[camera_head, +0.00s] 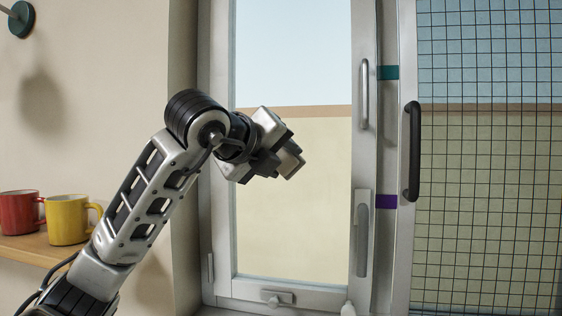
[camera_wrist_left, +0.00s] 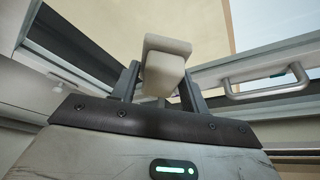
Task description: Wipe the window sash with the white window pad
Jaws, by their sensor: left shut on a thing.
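The window sash (camera_head: 364,165) has a pale frame around a tall glass pane, in the middle of the head view. Its frame also crosses the left wrist view (camera_wrist_left: 225,72). My left gripper (camera_head: 284,158) is in front of the pane, left of its middle. In the left wrist view the white window pad (camera_wrist_left: 165,65) stands between the two dark fingers, and the gripper is shut on it. In the head view the pad is hard to tell from the gripper. I cannot tell whether the pad touches the glass. My right gripper is not in view.
A gridded screen (camera_head: 490,160) with a black handle (camera_head: 411,150) stands at right. A red mug (camera_head: 18,212) and a yellow mug (camera_head: 68,219) stand on a wooden shelf (camera_head: 30,250).

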